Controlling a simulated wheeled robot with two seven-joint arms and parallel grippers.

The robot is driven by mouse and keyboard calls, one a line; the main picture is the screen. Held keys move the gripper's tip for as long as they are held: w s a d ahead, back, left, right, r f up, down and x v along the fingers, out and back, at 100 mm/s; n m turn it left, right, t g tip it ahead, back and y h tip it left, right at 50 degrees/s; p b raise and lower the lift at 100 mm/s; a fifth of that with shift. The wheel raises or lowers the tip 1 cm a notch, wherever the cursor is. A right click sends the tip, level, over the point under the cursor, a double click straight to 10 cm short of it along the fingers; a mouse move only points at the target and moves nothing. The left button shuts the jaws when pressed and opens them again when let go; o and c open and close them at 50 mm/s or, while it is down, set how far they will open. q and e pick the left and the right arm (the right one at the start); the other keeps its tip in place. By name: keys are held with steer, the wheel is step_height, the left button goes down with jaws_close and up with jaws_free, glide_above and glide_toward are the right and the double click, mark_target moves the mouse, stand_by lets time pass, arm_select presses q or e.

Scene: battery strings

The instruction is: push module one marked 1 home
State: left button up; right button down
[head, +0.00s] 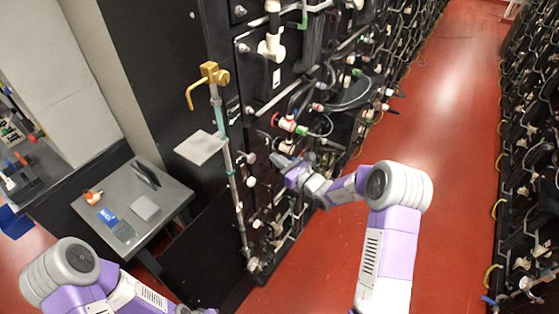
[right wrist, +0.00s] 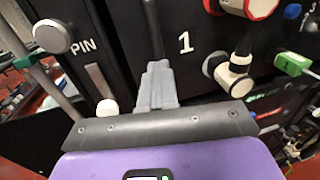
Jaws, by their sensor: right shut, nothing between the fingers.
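Module one shows in the right wrist view as a black front face (right wrist: 205,45) with a white "1" on it. My right gripper (right wrist: 158,82) is shut and empty, with its grey fingers together just below and left of the "1". The fingertips are at or very close to the black face; I cannot tell whether they touch it. In the head view my right gripper (head: 279,160) reaches in from the right to the front of the rack. It hides part of the module there. My left arm shows at the bottom left, but its gripper is out of view.
A white knob (right wrist: 52,36) beside the word "PIN", a red-ringed connector (right wrist: 250,7) and a green plug (right wrist: 292,63) surround the module. Cables hang from the rack. A grey table (head: 165,205) with small items stands left. The red aisle floor (head: 455,110) is clear.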

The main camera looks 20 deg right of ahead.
steer(key=v, duration=1.4)
steer(key=s+a+f+n+g+y+b, duration=0.25)
steer(key=s+a+f+n+g, duration=0.35)
steer(key=a+f, duration=0.45)
arm_select(q)
steer(key=shift+s+d+f+b, duration=0.15)
steer(key=shift+f+b, duration=0.45)
steer(key=shift+f, duration=0.65)
steer(key=shift+s+f+b, duration=0.2)
steer(key=shift+f+b, duration=0.4)
steer(key=shift+f, duration=0.65)
arm_select(e)
steer(key=s+a+f+n+g+h, duration=0.3)
steer(key=s+f+n+g, duration=0.1)
steer(key=s+f+n, duration=0.5)
steer(key=s+a+f+n+g+h, duration=0.3)
steer(key=s+f+n, duration=0.6)
steer(key=f+n, duration=0.4)
steer(key=shift+a+g, duration=0.5)
steer(key=shift+g, duration=0.8)
steer(key=c, duration=1.8)
jaws_free()
